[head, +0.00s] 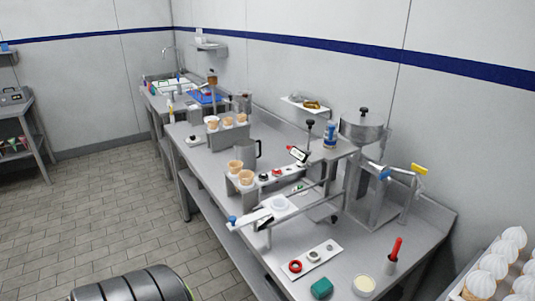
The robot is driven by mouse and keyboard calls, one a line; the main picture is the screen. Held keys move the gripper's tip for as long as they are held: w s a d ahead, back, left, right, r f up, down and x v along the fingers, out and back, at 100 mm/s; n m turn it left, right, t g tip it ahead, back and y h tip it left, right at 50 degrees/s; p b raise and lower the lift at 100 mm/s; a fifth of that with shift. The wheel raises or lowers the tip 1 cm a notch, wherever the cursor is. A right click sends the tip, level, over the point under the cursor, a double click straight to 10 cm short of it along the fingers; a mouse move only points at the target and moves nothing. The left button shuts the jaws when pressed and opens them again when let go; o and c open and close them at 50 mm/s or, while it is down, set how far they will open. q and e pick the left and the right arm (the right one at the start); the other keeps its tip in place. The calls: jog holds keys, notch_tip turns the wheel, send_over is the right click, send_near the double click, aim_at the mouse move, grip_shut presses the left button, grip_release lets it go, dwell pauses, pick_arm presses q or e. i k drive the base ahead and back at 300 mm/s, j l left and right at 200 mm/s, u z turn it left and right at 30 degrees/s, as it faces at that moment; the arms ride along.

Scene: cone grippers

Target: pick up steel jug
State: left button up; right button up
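The steel jug (245,153) stands upright on the steel bench in the head view, near the middle of the picture. It is a grey cylinder with a dark handle on its right side. Its lower front is partly hidden by the cone holder in front of it. Neither my left nor my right gripper is in view.
Cones in a holder (240,184) stand just in front of the jug, and more cones (228,123) stand behind it. A steel machine (372,185) and a blue-labelled can (330,134) are to the right. Small parts lie on a white strip (316,257). Floor is clear at left.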

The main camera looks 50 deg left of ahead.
aim_at(245, 148)
jog(key=u, duration=1.9)
jog(key=i+j+z, duration=0.1)
jog(key=z, duration=0.3)
jog(key=i+j+z, duration=0.45)
jog(key=z, duration=0.3)
